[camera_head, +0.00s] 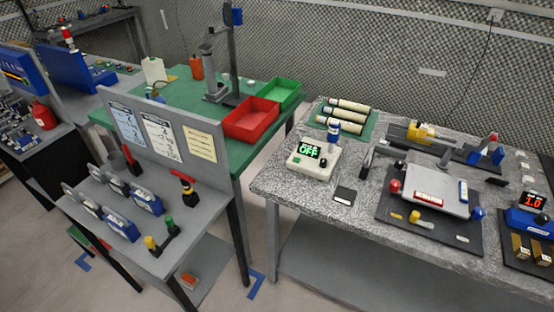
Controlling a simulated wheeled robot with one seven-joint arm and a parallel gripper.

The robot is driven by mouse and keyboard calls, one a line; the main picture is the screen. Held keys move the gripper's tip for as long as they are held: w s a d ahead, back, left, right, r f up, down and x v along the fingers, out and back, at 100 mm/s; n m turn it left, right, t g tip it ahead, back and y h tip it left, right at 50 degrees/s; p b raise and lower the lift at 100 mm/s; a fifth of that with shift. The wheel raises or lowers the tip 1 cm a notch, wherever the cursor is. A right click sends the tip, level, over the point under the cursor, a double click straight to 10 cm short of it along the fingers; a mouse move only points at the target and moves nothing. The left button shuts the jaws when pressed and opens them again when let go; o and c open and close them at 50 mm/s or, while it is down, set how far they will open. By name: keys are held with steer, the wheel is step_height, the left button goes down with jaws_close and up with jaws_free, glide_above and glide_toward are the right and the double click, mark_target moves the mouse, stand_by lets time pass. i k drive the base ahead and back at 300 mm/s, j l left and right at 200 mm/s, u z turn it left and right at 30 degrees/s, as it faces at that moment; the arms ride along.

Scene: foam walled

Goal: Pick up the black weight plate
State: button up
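No round black weight plate can be made out for certain in the head view. A small flat black square piece (345,195) lies near the front edge of the grey speckled table (295,190), right of a white device with a green display (313,160). Another small black piece (497,181) lies farther right on the same table. Neither can be confirmed as the weight plate. My gripper is not in view.
A dark board with a grey plate (432,188) and a blue device with a red display (530,220) crowd the right table. Red (251,119) and green (281,93) trays sit on the green table. A grey stand with blue devices (148,203) is front left. Floor shows between tables.

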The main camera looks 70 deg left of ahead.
mark_target(365, 169)
steer(key=u, duration=1.85)
steer(key=i+l+u, duration=0.1)
steer(key=i+u, duration=0.35)
steer(key=i+l+u, duration=0.25)
steer(key=u, duration=0.2)
steer(key=i+l+u, duration=0.45)
steer(key=k+j, duration=0.05)
steer(key=k, duration=0.05)
